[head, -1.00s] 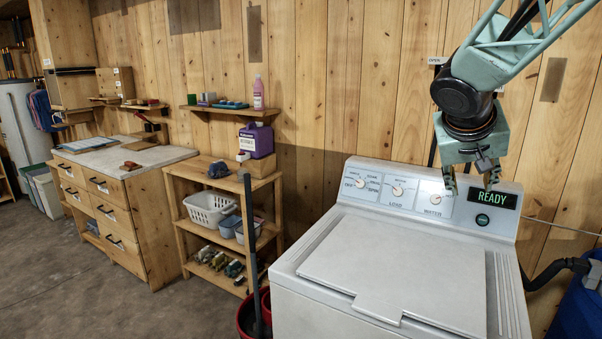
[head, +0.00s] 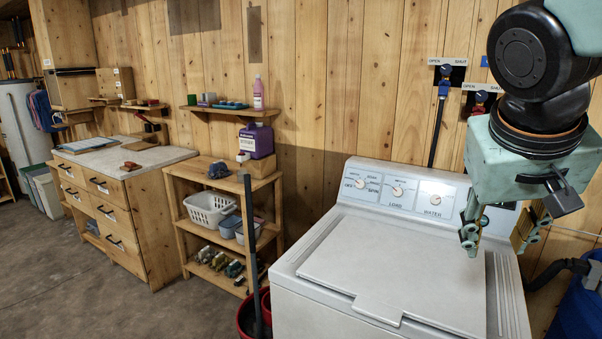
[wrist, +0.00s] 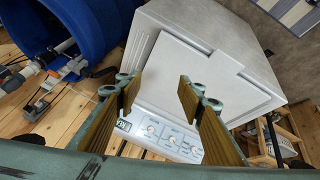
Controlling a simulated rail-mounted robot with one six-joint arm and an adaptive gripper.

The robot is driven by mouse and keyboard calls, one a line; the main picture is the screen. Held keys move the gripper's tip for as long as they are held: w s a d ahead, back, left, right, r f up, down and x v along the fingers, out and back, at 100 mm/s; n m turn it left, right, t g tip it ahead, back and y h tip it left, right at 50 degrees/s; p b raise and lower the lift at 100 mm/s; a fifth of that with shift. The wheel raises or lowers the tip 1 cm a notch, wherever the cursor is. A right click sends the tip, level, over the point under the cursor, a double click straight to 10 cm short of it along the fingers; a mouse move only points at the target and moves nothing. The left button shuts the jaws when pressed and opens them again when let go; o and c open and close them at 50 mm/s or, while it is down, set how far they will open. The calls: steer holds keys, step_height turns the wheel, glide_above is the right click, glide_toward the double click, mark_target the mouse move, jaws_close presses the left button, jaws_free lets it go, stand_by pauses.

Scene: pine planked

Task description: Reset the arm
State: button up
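My gripper (head: 497,236) is at the right of the head view, above the right side of the white washing machine (head: 385,265). Its two fingers are spread wide with nothing between them, and it covers the washer's display. In the wrist view the fingers of my gripper (wrist: 158,97) stand apart, with the washer (wrist: 205,68) and its control panel (wrist: 160,130) beyond them. The washer lid is closed.
Two valves marked open and shut, one at left (head: 445,72) and one at right (head: 480,100), sit on the plank wall behind my arm. A blue barrel (head: 580,305) stands right of the washer. A wooden shelf unit (head: 178,200) is left of it.

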steer(key=s+a+f+n+y, duration=0.1)
steer(key=s+a+f, duration=0.1)
steer(key=s+a, duration=0.3)
steer(key=s+a+f+n+y, duration=0.1)
steer(key=s+a, duration=0.5)
steer(key=s, duration=0.7)
steer(key=shift+f+g+y, duration=0.4)
steer(key=shift+f+y, duration=0.15)
steer(key=shift+y, duration=0.25)
